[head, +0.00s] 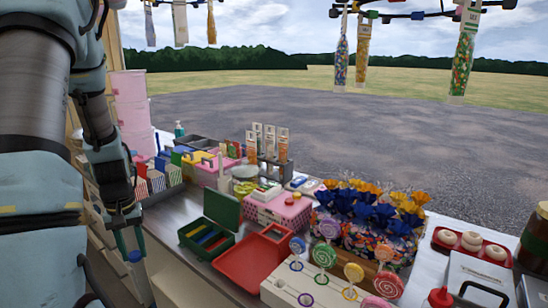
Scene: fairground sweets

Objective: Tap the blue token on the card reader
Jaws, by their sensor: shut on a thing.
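My gripper (130,243) hangs at the left of the head view, in front of the counter's near edge, with its fingers pointing down. It is shut on the blue token (134,256), a small round blue piece that shows at the fingertips. The token is held in the air, apart from the counter's goods. I cannot pick out the card reader for certain. A small pale device (267,191) lies on the pink dotted box (280,212) in the middle of the counter, but its details are too small to read.
An open green box (226,211) and a red tray (233,273) stand nearest the gripper on the metal counter. Lollipops in a white stand (285,290) and blue and orange wrapped sweets (350,220) fill the right. Striped bags stand at the left. Bags hang overhead.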

